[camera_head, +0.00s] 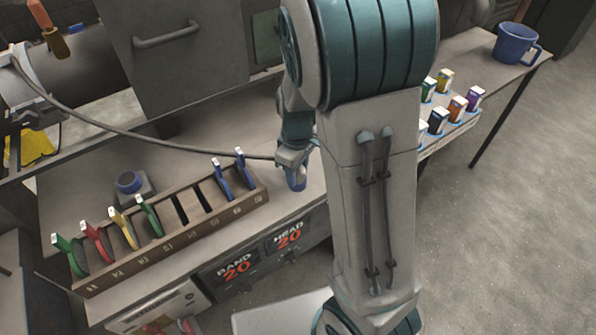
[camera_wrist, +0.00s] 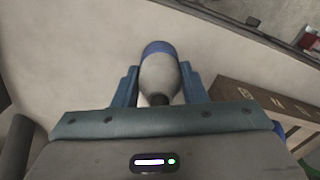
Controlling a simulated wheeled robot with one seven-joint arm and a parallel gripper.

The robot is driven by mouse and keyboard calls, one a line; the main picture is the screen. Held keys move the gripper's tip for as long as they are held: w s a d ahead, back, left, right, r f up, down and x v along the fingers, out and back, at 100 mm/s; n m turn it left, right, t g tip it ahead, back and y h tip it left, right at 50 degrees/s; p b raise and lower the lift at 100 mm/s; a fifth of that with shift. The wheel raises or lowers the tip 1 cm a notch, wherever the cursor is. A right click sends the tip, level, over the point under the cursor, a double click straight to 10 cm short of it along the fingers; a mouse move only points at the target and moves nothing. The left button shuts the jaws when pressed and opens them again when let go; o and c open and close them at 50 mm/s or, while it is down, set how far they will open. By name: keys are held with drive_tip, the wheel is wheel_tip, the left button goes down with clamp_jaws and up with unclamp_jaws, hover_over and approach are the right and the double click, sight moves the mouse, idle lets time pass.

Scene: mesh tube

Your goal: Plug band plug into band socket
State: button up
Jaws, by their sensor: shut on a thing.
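My gripper (camera_head: 293,163) is shut on the band plug (camera_head: 296,182), a grey rounded body with a blue band. In the wrist view the plug (camera_wrist: 158,73) sits between the two blue fingers, its blue end pointing away from my gripper. A dark cable runs from the plug area left to a grey cylinder. A blue ring on a small square base (camera_head: 130,183), which looks like the band socket, stands on the bench at left, well apart from the plug. Its opening faces up. It is not clear in the wrist view.
A wooden slotted rack (camera_head: 180,238) holding several coloured tabbed pieces stands between the blue ring and the bench's front edge. A panel reading BAND 20 and HEAD 20 (camera_head: 262,255) is below. A blue mug (camera_head: 515,44) and a tray of coloured boxes (camera_head: 450,126) are at right.

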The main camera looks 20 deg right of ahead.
drive_tip(key=shift+r, duration=0.65)
wheel_tip(320, 180, up, 3)
drive_tip(key=shift+s+r, duration=0.1)
drive_tip(key=shift+s, duration=0.05)
drive_tip(key=s+d+r, duration=0.3)
drive_tip(key=s+r, duration=0.3)
drive_tip(key=s, duration=0.4)
drive_tip(key=shift+s+d+r, duration=0.15)
drive_tip(key=shift+s+d, duration=0.25)
